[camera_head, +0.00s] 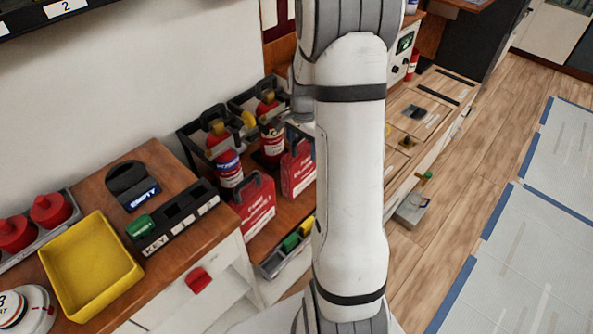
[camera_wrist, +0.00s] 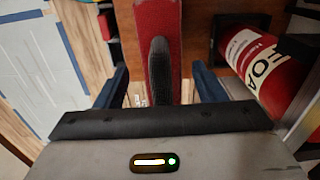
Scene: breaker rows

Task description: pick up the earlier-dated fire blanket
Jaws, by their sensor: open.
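Two red fire blanket packs with dark handles stand on the lower wooden shelf in the head view. The nearer one (camera_head: 254,212) is at the left, and the farther one (camera_head: 297,170) is beside my arm. Their dates are not legible. In the wrist view my gripper (camera_wrist: 160,80) is open, its dark blue fingers on either side of a red pack (camera_wrist: 158,22) and its black handle (camera_wrist: 159,70). The handle stands between the fingers with gaps at both sides. This pack seems to be the farther one. In the head view my arm mostly hides the gripper.
A yellow tray (camera_head: 91,267) and a key rack (camera_head: 172,222) sit on the left counter. Floor is open at right.

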